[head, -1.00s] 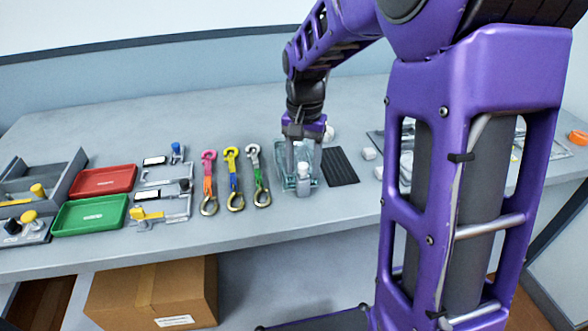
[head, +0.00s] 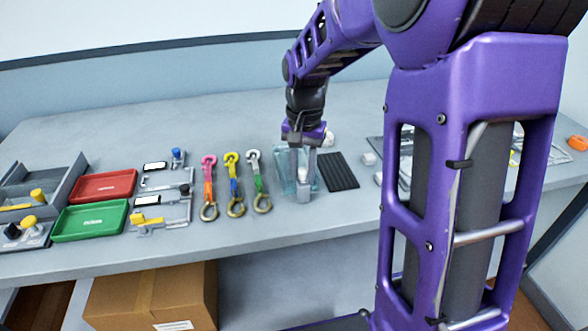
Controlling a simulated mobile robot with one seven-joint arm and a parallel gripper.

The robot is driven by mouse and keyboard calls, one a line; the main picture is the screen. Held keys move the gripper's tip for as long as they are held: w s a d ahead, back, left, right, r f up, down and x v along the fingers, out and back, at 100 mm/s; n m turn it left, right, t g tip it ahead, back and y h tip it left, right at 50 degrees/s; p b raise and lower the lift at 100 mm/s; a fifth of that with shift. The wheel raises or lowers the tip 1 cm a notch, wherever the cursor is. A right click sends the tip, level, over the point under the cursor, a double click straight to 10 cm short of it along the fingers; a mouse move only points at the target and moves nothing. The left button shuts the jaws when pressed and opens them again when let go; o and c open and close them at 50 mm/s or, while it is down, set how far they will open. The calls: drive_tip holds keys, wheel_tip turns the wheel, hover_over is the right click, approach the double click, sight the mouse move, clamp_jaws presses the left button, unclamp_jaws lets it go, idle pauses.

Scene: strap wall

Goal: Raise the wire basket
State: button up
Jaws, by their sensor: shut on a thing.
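What looks like the wire basket is a pale teal, see-through container (head: 282,172) on the table in the head view, close to the table's front edge. My gripper (head: 302,177) points straight down at its right part, with both fingers low over it. The fingers are shut on a small pale piece that seems to belong to the basket. The grip itself is small, and the fingers partly hide the basket. I cannot tell whether its bottom touches the table.
Further left are a red tray (head: 103,186) and a green tray (head: 90,221). A black ribbed mat (head: 338,171) lies close on the right. The table behind is clear.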

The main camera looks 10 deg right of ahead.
drive_tip(key=shift+d+r+p, duration=0.15)
drive_tip(key=shift+r+p, duration=1.4)
drive_tip(key=shift+r, duration=0.45)
drive_tip(key=o, duration=0.6)
drive_tip(key=shift+c, duration=0.2)
wheel_tip(320, 180, up, 6)
drive_tip(key=p, duration=0.5)
